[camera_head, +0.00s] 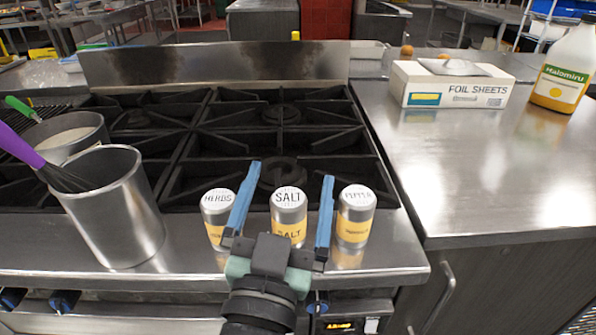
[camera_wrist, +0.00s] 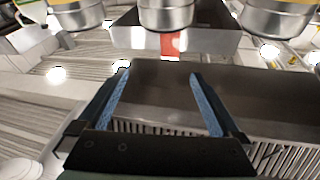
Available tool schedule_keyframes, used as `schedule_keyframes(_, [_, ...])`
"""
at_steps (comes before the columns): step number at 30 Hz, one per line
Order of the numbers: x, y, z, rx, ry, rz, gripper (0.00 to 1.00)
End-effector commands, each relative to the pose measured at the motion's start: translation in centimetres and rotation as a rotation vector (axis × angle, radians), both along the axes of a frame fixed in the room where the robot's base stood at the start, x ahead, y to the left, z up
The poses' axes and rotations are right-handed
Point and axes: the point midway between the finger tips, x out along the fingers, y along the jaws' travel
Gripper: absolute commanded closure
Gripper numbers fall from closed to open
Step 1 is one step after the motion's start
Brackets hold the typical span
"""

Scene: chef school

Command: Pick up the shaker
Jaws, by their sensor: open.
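Three metal shakers with white lids and yellow label bands stand upright in a row on the stove's front ledge: herbs (camera_head: 216,209), salt (camera_head: 289,211) and pepper (camera_head: 355,215). The task does not say which shaker. My gripper (camera_head: 291,172) is open and empty, with blue fingers. In the head view its fingers appear on either side of the salt shaker, overlapping the edges of herbs and pepper. In the wrist view the fingertips (camera_wrist: 160,73) show below the row, apart from the middle shaker (camera_wrist: 165,15). The shaker tops are cut off there.
A metal container (camera_head: 112,215) with a purple-handled whisk stands left of the shakers, by a pot (camera_head: 68,133). Black burner grates (camera_head: 277,135) lie behind. A foil sheets box (camera_head: 452,88) and a Halomiru bottle (camera_head: 563,68) stand on the right counter, whose front is clear.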

Motion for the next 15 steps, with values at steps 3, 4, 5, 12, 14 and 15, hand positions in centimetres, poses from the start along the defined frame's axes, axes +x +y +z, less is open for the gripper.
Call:
schedule_keyframes(3, [-0.8,0.6,-0.6,-0.016,0.096,-0.011,0.0])
schedule_keyframes(4, [-1.1,0.7,-1.0,-0.022,0.115,-0.013,0.0])
schedule_keyframes(5, [-1.5,0.8,-1.5,-0.028,0.135,-0.015,0.0])
schedule_keyframes(12, [-4.4,1.6,-4.3,-0.076,0.244,-0.01,0.0])
schedule_keyframes(14, [-4.9,1.7,-4.7,-0.084,0.257,-0.007,0.0])
schedule_keyframes(15, [-5.2,1.7,-5.0,-0.088,0.263,-0.006,0.0])
